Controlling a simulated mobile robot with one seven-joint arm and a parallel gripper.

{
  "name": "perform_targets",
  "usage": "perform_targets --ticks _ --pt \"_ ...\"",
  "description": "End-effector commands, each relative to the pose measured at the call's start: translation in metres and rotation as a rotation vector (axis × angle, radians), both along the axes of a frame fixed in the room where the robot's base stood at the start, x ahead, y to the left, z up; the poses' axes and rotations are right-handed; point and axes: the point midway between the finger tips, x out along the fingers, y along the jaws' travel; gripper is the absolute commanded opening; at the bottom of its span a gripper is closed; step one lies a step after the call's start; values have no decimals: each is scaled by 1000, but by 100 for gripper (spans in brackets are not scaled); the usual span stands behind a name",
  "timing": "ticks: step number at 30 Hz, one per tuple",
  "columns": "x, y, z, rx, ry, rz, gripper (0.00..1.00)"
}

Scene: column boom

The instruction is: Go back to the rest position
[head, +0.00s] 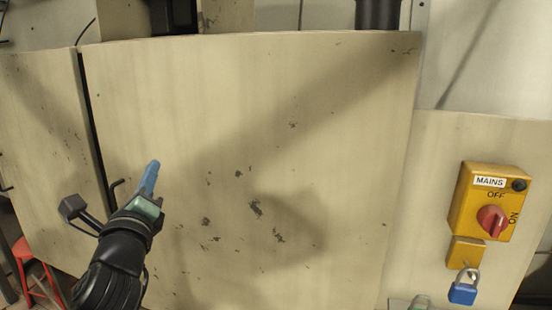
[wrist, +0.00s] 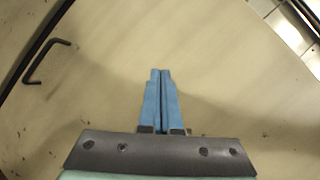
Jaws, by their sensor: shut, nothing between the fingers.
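My gripper (head: 151,178) is in the lower left of the head view, in front of a worn cream cabinet door. Its blue fingers also show in the wrist view (wrist: 161,75), pressed together with nothing between them. They point up in the head view, and the door surface lies beyond them. I cannot tell the exact gap to the door. A dark bent door handle (wrist: 46,60) is at the upper left of the wrist view, apart from the fingers. It also shows just left of my gripper in the head view (head: 114,192).
The large cream door (head: 270,120) fills the middle. At right, a yellow mains switch box (head: 489,202) has a red knob (head: 492,221), with a blue padlock (head: 463,292) below. A red stool (head: 36,275) stands at lower left.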

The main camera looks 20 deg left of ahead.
Motion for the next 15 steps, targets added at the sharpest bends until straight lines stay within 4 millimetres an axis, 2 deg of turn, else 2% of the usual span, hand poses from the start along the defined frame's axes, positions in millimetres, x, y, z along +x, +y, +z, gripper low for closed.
perform_targets --ticks 1,4,7,9,12,15 --pt "10 -38 28 -88 -78 -82 0" --pt "15 -98 75 -280 -222 -233 0" --pt "8 -159 123 -504 -359 -407 0" --pt "-5 -197 154 -673 -445 -535 0" --pt "-29 -243 191 -920 -544 -715 0" --pt "-58 -280 222 -1170 -618 -890 0"
